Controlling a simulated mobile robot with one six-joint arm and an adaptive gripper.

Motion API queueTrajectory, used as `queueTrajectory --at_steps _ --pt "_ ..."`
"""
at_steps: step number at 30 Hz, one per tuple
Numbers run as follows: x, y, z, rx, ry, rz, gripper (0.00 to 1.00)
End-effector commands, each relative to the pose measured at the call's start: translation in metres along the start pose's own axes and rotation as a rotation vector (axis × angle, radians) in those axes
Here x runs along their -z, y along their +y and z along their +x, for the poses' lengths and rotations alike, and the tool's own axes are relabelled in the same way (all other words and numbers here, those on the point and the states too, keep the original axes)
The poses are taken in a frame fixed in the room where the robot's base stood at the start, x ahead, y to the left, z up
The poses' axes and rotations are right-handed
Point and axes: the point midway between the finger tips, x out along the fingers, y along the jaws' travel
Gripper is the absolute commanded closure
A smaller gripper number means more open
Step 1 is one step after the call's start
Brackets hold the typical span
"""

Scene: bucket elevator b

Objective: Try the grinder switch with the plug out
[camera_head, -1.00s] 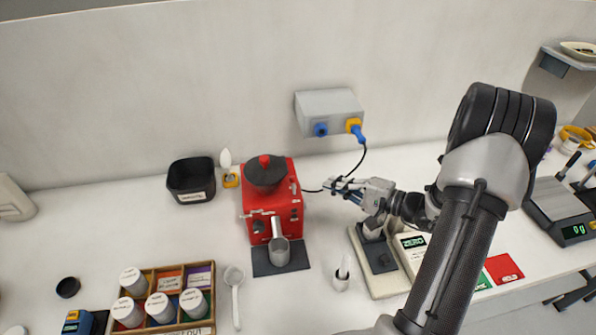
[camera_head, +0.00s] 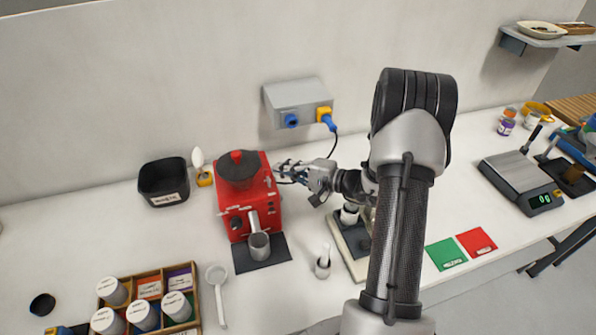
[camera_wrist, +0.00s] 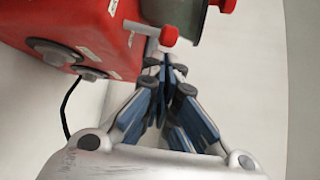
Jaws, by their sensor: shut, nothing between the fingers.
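The red grinder (camera_head: 264,196) stands on the bench with a dark round hopper on top and a metal cup at its front. In the wrist view its red body (camera_wrist: 75,30) fills the upper left, with dark round knobs on one face. A small grey lever with a red tip (camera_wrist: 168,36) sticks out beside the body. My gripper (camera_head: 279,172) is shut and empty at the grinder's right side. Its fingertips (camera_wrist: 166,68) are just below the lever; I cannot tell whether they touch. A blue plug (camera_head: 328,122) with a black cable is at the yellow socket; how deep is unclear.
The grey socket box (camera_head: 298,97) on the wall also has a blue socket (camera_head: 291,120). A black bin (camera_head: 163,180) stands left of the grinder. A wooden jar tray (camera_head: 196,305) is in front.

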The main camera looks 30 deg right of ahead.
Motion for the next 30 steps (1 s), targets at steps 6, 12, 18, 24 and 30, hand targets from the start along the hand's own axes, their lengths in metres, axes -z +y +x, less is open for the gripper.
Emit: queueTrajectory --at_steps 6,12,18,24,30 --pt "0.0 0.0 0.016 0.0 0.0 0.001 1.0" --pt "0.0 0.0 0.016 0.0 0.0 0.001 1.0" --pt "0.0 0.0 0.016 0.002 0.0 -0.002 1.0" --pt "-0.001 0.003 0.015 0.029 0.0 -0.026 1.0" --pt "-0.002 0.0 0.014 0.047 0.001 -0.046 1.0"
